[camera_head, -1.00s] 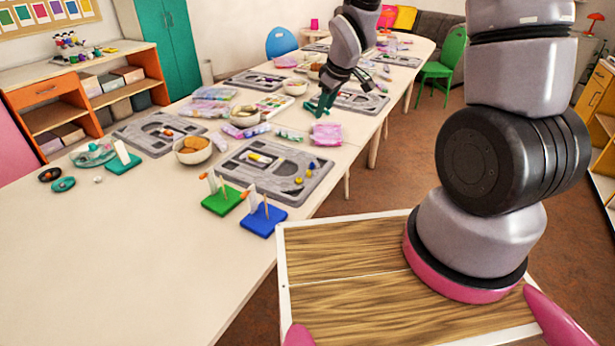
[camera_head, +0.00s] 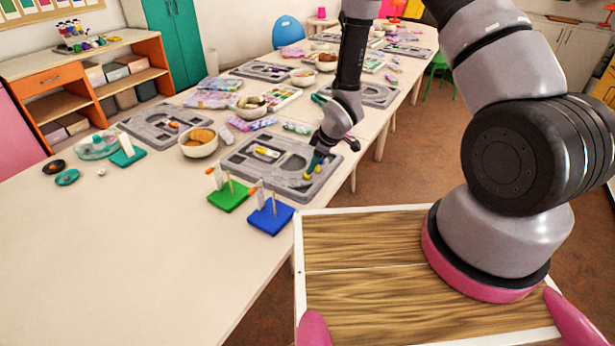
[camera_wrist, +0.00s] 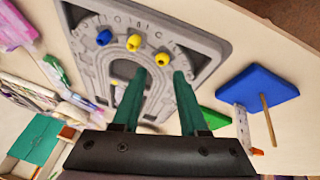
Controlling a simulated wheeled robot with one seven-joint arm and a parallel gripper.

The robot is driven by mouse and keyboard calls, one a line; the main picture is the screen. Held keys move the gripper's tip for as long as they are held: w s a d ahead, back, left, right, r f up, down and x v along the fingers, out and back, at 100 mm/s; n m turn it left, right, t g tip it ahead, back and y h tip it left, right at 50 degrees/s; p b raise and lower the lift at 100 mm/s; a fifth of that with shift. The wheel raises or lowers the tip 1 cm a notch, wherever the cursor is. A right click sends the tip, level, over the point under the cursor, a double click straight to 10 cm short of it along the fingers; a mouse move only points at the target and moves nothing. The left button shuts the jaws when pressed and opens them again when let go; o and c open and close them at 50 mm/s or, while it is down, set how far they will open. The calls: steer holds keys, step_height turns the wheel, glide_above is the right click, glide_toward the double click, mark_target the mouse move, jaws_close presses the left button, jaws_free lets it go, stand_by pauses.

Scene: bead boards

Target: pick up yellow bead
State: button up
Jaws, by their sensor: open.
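Two yellow beads lie on the grey bead board (camera_head: 240,162) near its right end. In the wrist view one yellow bead (camera_wrist: 162,59) appears just beyond the gap between my fingertips, and another yellow bead (camera_wrist: 134,42) lies farther along the curved groove. A blue bead (camera_wrist: 104,37) lies beyond them in the same groove. My gripper (camera_wrist: 160,76) has green fingers, spread apart with nothing between them. In the head view my gripper (camera_head: 314,160) points down over the board's right end, close to the beads. Its exact height above them is hard to tell.
A blue peg stand (camera_head: 270,217) and a green peg stand (camera_head: 229,196) stand at the board's near edge, with upright pegs. A bowl (camera_head: 198,142) sits left of the board. The near left table (camera_head: 150,250) is clear.

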mark_target(309, 178)
steer(key=shift+s+x, duration=0.1)
steer(key=shift+x, duration=1.15)
steer(key=shift+s+x, duration=0.15)
steer(key=shift+x, duration=1.05)
steer(key=shift+d+f, duration=0.15)
steer(key=shift+f, duration=0.05)
jaws_close()
